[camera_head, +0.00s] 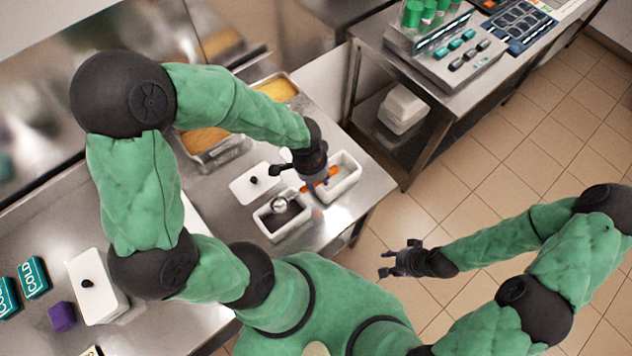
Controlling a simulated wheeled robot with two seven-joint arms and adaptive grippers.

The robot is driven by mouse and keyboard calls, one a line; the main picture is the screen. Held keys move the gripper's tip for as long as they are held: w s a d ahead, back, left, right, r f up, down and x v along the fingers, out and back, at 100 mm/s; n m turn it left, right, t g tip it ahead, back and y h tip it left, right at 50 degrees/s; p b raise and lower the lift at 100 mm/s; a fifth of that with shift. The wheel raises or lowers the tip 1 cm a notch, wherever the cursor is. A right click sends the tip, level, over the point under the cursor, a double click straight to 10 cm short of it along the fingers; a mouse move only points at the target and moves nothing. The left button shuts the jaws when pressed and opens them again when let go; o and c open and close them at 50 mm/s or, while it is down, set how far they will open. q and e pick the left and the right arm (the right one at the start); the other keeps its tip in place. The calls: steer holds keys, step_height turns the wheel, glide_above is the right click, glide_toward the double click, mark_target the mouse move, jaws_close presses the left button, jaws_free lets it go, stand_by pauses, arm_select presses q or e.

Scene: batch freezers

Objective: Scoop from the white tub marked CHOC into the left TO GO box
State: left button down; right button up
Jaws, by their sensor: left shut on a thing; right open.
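My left gripper (312,176) is shut on a scoop with an orange handle (331,173) and a round metal bowl (280,205). The bowl is at an open white tub (270,232) with dark contents; I cannot tell whether it touches them. A second open white tub (350,180) stands just right of it, partly behind the gripper. No CHOC mark is readable on either tub. I cannot make out any TO GO box. My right gripper (388,262) is open and empty, in front of the tiled floor, away from the counter.
A white lid (254,183) with a black knob lies left of the tubs. Metal pans (214,152) with yellow contents stand behind. A lidded white tub (88,285), a purple block (62,317) and teal COLD boxes (32,277) are at left. A side table (462,95) holds cups.

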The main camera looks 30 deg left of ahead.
arm_select(q)
steer(key=shift+f+b, duration=0.15)
steer(key=shift+b, duration=0.15)
steer(key=shift+r, duration=0.2)
steer(key=shift+r+p, duration=1.05)
steer(key=shift+r, duration=0.2)
